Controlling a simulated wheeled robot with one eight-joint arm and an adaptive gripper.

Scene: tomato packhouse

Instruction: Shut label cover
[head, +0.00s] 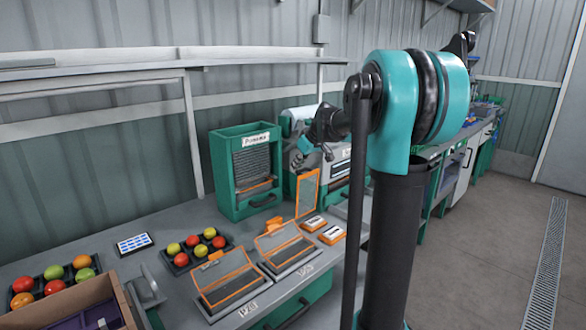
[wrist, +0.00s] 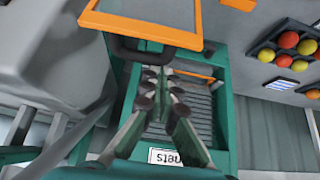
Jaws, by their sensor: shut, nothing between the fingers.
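An orange-framed clear cover (head: 307,193) stands raised beside the green dispenser in the head view. A similar orange-framed panel (wrist: 145,22) shows at the top of the wrist view, seemingly the same one. Two other orange-framed covers, a left one (head: 222,274) and a right one (head: 278,238), stand tilted over dark trays on the bench; I cannot tell which is the label cover. My gripper (wrist: 160,72) is shut and empty in the wrist view, its fingertips below the panel's edge and seen against the green dispenser. Whether it touches the panel is unclear.
The green dispenser (head: 244,138) stands against the wall, with a machine carrying a white roll (head: 298,118) beside it.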

